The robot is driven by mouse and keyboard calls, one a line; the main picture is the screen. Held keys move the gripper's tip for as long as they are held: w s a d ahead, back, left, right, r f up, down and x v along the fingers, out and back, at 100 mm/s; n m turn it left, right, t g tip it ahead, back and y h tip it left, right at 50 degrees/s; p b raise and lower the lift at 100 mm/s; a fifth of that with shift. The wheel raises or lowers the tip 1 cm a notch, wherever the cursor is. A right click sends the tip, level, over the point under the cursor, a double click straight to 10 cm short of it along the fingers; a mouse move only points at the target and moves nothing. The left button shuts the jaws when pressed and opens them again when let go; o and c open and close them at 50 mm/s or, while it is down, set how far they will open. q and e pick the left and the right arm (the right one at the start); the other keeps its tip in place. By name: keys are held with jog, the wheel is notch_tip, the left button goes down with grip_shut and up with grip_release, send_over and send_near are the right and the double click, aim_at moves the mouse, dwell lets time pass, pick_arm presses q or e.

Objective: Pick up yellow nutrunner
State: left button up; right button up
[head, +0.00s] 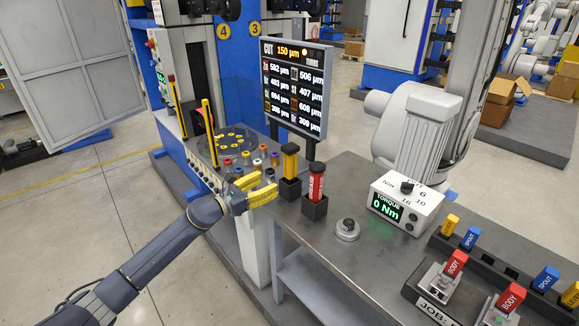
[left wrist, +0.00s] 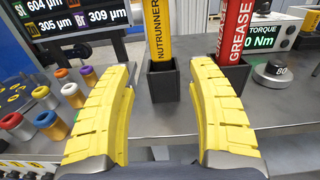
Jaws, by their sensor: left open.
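The yellow nutrunner (head: 290,163) stands upright in a dark square holder (head: 290,188) at the left end of the grey bench. In the left wrist view the nutrunner (left wrist: 158,32) shows its label and stands in its holder (left wrist: 163,82), beyond and between my fingers. My left gripper (head: 268,188) has yellow fingers, spread open and empty. It is to the left of the nutrunner, apart from it. In the left wrist view the left gripper (left wrist: 162,100) points at the holder. My right gripper is not in view.
A red grease tube (head: 316,182) stands in its own holder just right of the nutrunner. A round dial (head: 347,229) and a torque box (head: 406,202) sit further right. Several coloured cylinders (head: 247,160) and a display screen (head: 296,88) are behind.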

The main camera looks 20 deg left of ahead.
aim_at(286, 174)
pick_arm(q)
jog(key=shift+x, duration=5.45)
jog(key=shift+f, duration=0.1)
jog(key=shift+c, duration=0.2)
grip_shut()
